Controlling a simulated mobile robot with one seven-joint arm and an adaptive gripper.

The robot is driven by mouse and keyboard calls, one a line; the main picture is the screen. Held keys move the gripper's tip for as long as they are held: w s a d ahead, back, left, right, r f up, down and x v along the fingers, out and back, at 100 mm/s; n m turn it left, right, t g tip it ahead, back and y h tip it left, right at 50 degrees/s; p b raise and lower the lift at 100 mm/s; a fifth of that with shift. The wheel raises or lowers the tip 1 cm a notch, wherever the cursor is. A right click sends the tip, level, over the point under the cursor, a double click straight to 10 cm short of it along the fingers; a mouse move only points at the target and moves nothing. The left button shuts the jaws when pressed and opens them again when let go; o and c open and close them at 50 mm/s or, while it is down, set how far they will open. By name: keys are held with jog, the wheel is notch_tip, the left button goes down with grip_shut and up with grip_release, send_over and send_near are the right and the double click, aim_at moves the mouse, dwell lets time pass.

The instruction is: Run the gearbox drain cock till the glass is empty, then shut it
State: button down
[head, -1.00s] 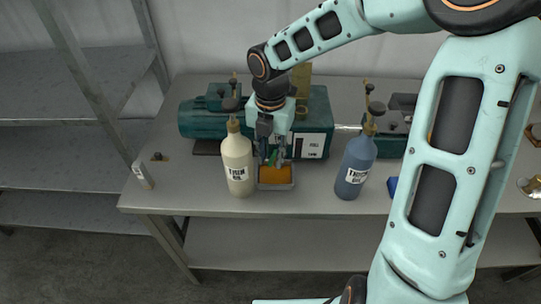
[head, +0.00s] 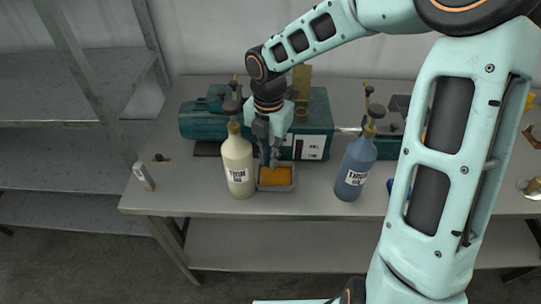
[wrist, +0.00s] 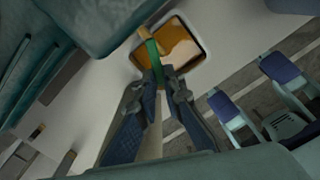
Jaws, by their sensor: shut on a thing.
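The teal gearbox (head: 317,105) stands at the back of the bench, with a white panel (head: 310,147) on its front. The level in the glass is too small to read. My gripper (head: 268,158) points down in front of the gearbox. In the wrist view my gripper (wrist: 162,75) is shut on the green lever (wrist: 152,52) of the drain cock, which has a brass part (wrist: 143,33) beyond it. A pale drip tray (head: 292,184) holding orange-brown oil (head: 274,176) lies just below; the wrist view shows the oil (wrist: 180,48) too.
A cream bottle (head: 238,165) with a brass pump top stands close left of my gripper. A blue bottle (head: 355,165) stands to the right of the tray. A small white object (head: 144,176) is at the bench's left edge. The front left of the bench (head: 185,195) is clear.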

jog(key=shift+w+a+m, duration=0.2)
jog(key=shift+a+m, duration=0.05)
jog(key=shift+m, duration=0.7)
jog(key=shift+w+a+m, duration=0.2)
jog(key=shift+a+m, duration=0.05)
jog(key=shift+m, duration=0.65)
jog(key=shift+w+a+m, duration=0.2)
jog(key=shift+a+m, duration=0.05)
jog(key=shift+m, duration=0.7)
jog(key=c, duration=2)
grip_release()
jog(key=shift+c, duration=0.2)
notch_tip(320, 180, up, 12)
jog(key=shift+p, duration=0.3)
